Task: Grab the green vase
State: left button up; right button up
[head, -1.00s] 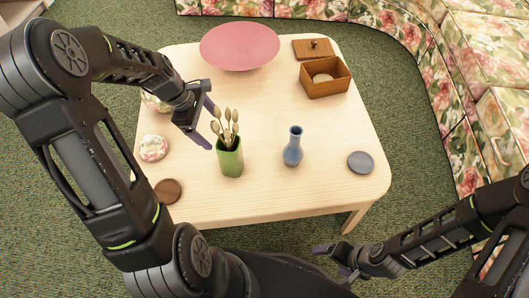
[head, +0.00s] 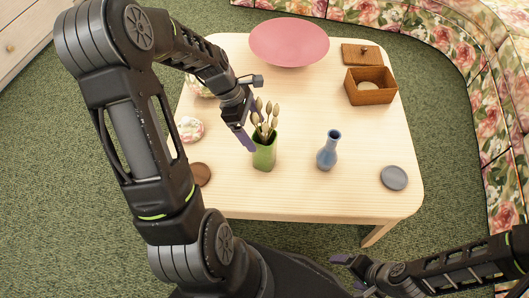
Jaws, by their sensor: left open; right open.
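The green vase (head: 264,155) stands upright on the light wooden table (head: 300,194), with several dried seed-pod stems (head: 267,118) in it. My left gripper (head: 253,125) is open at the vase's upper left. One purple finger shows just left of the vase's rim and the other lies behind, near the stems. I cannot tell whether either finger touches the vase. My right gripper (head: 350,273) is open and empty, low in front of the table's near edge, away from the vase.
A blue vase (head: 327,152) stands right of the green one, with a grey-blue coaster (head: 394,178) beyond it. A brown coaster (head: 200,174) and floral cup (head: 190,130) are at left. A pink plate (head: 289,42) and open wooden box (head: 370,86) stand behind.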

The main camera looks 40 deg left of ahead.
aim_at(260, 141)
pick_arm(q)
jog(key=shift+f, duration=0.1)
jog(key=b+x, duration=0.1)
jog(key=x, duration=0.4)
jog(key=shift+s+b, duration=0.15)
jog(key=shift+b, duration=0.25)
jog(key=shift+c, duration=0.4)
grip_shut()
dwell(0.6)
